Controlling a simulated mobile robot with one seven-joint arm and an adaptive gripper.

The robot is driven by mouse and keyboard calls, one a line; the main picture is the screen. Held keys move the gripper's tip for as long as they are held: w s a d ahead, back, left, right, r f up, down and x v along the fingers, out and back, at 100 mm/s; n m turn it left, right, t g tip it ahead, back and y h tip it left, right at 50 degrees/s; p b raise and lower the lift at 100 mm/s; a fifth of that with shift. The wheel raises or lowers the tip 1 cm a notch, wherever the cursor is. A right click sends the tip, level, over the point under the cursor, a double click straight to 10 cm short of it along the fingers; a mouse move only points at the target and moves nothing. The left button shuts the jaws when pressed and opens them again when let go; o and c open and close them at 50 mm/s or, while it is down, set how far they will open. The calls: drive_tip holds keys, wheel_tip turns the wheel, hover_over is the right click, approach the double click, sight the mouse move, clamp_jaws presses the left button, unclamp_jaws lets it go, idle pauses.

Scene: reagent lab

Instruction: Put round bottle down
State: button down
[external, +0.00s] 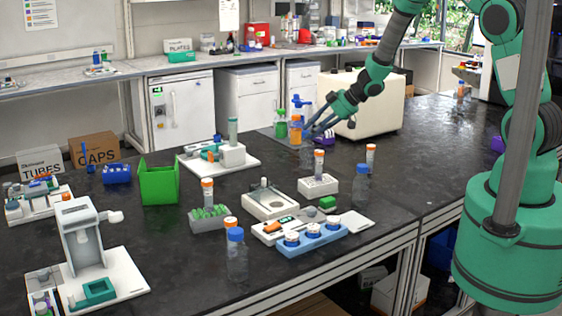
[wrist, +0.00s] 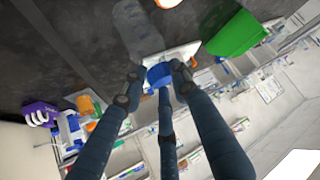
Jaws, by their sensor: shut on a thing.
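My gripper (external: 308,138) has long dark blue fingers and reaches down over the far middle of the dark bench in the external view. In the wrist view its fingertips (wrist: 155,85) close around a blue cap (wrist: 158,75). A clear, rounded bottle body (wrist: 133,25) shows beyond this cap. I take it to be the round bottle, held by its cap. In the external view a faint clear shape (external: 306,156) shows under the fingers, partly hidden by them. I cannot tell whether its base touches the bench.
A green-capped bottle (external: 281,124) and an orange bottle (external: 296,130) stand close beside my gripper. A white tray with equipment (external: 240,163) lies to the left, with a green bin (external: 159,185) farther left. A clear blue-capped bottle (external: 362,188) stands nearer.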

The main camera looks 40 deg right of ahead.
drive_tip(key=shift+f, duration=0.45)
drive_tip(key=w+a+f, duration=0.1)
drive_tip(key=w, duration=1.5)
drive_tip(key=shift+a+f, duration=0.2)
drive_tip(key=shift+a, duration=0.15)
drive_tip(key=shift+f+b, duration=0.3)
drive_tip(key=shift+f, duration=1.55)
drive_tip(key=c, duration=1.3)
unclamp_jaws()
drive_tip(key=shift+c, duration=0.2)
